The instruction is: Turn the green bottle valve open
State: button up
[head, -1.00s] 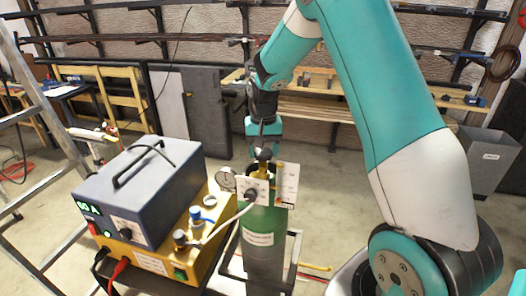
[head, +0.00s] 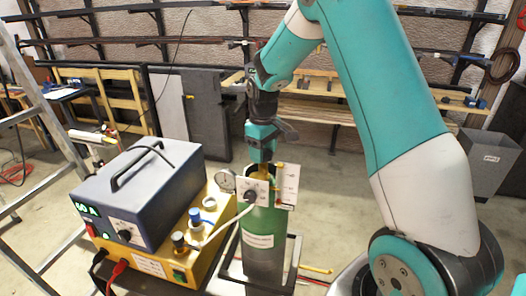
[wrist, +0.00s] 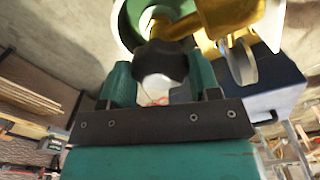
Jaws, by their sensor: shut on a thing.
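The green bottle (head: 263,240) stands upright in a dark frame, with brass valve parts (wrist: 215,18) at its top. My gripper (head: 262,158) points down over the bottle's top. In the wrist view its two teal fingers (wrist: 161,72) are on either side of the black valve knob (wrist: 160,58) and shut on it. In the head view the knob is hidden by my gripper. How far the valve is turned does not show.
A round gauge (head: 226,180) and a white panel with a black knob (head: 250,195) stand close around the bottle's top. A blue box (head: 140,190) on a yellow unit (head: 187,262) is at left, with a hose running towards the bottle. A ladder (head: 45,120) stands far left.

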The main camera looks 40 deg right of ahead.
jog(key=shift+r+n, duration=0.1)
jog(key=shift+n, duration=0.5)
jog(key=o, duration=0.9)
notch_tip(320, 180, up, 17)
jog(key=b, duration=0.3)
jog(key=shift+r, duration=0.2)
jog(key=s+a+f+n+y+b, duration=0.2)
jog(key=s+a+f, duration=0.2)
jog(key=s+a, duration=1.05)
jog(key=s+a+f, duration=0.1)
jog(key=s+a, duration=0.2)
jog(key=s, duration=0.1)
jog(key=s+a+f+y, duration=0.1)
jog(key=s+a+f, duration=0.1)
jog(key=s, duration=0.3)
jog(key=s+a+f+y, duration=0.1)
jog(key=s+a+f, duration=0.1)
jog(key=s+a, duration=0.2)
jog(key=shift+s+a+f, duration=0.2)
jog(key=shift+s+a, duration=0.15)
